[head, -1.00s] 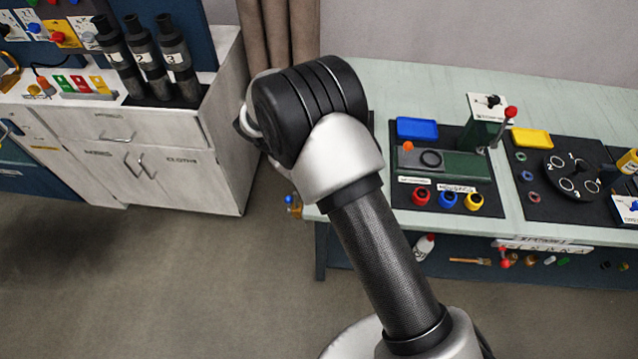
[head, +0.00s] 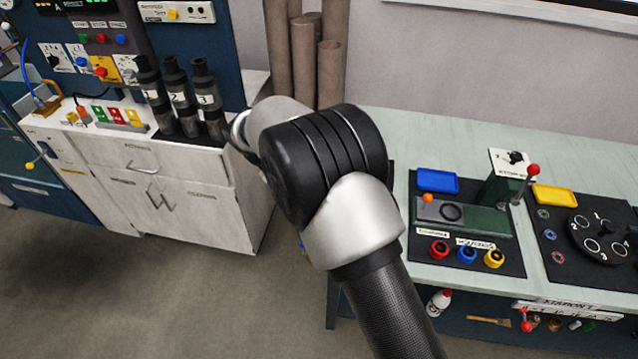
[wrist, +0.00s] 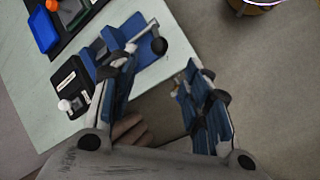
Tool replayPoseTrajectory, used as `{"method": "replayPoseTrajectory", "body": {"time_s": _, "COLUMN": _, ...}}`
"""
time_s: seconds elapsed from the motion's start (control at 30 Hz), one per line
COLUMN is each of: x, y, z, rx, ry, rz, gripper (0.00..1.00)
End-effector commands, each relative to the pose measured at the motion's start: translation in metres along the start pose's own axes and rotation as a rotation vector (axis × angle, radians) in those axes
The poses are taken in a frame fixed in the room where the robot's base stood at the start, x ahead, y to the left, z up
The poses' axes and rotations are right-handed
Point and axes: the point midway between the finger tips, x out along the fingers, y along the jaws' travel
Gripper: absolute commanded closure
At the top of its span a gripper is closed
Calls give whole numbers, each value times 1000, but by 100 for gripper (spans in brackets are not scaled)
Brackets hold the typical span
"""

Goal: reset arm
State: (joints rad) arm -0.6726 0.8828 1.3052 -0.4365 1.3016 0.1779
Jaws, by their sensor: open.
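My gripper (wrist: 165,75) shows in the wrist view with its two blue-and-grey fingers spread apart and nothing between them. Bare floor shows in the gap. My arm (head: 325,170) rises across the middle of the head view and bends at a black joint; the gripper itself is hidden behind it there. Three dark tubes numbered 1 (head: 152,92), 2 (head: 181,95) and 3 (head: 208,98) stand upright on the white cabinet at the left, apart from my arm as far as I can tell.
A pale green bench (head: 395,135) stands at the right, bearing a blue tray (head: 437,181), a yellow tray (head: 555,196), a red-knobbed lever (head: 533,170) and a numbered dial (head: 593,237). The white cabinet (head: 235,210) is at the left. Brown rolls (head: 330,75) stand behind. Floor (head: 150,300) is clear in front.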

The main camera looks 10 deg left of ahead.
Motion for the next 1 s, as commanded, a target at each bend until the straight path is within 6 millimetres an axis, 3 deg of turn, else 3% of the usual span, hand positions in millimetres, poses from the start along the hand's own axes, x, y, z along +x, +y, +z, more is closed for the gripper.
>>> {"method": "replayPoseTrajectory", "body": {"time_s": 0.2, "x": -2, "y": 3, "z": 2, "rx": 5, "ry": 3, "rz": -4, "gripper": 56}}
{"method": "replayPoseTrajectory", "body": {"time_s": 0.37, "x": -22, "y": 32, "z": 26, "rx": 57, "ry": 32, "rz": -48, "gripper": 56}}
{"method": "replayPoseTrajectory", "body": {"time_s": 0.5, "x": -48, "y": 74, "z": 74, "rx": 144, "ry": 82, "rz": -122, "gripper": 56}}
{"method": "replayPoseTrajectory", "body": {"time_s": 0.7, "x": -75, "y": 116, "z": 157, "rx": 280, "ry": 169, "rz": -218, "gripper": 56}}
{"method": "replayPoseTrajectory", "body": {"time_s": 0.83, "x": -84, "y": 129, "z": 212, "rx": 372, "ry": 233, "rz": -268, "gripper": 56}}
{"method": "replayPoseTrajectory", "body": {"time_s": 1.0, "x": -86, "y": 130, "z": 281, "rx": 495, "ry": 321, "rz": -318, "gripper": 56}}
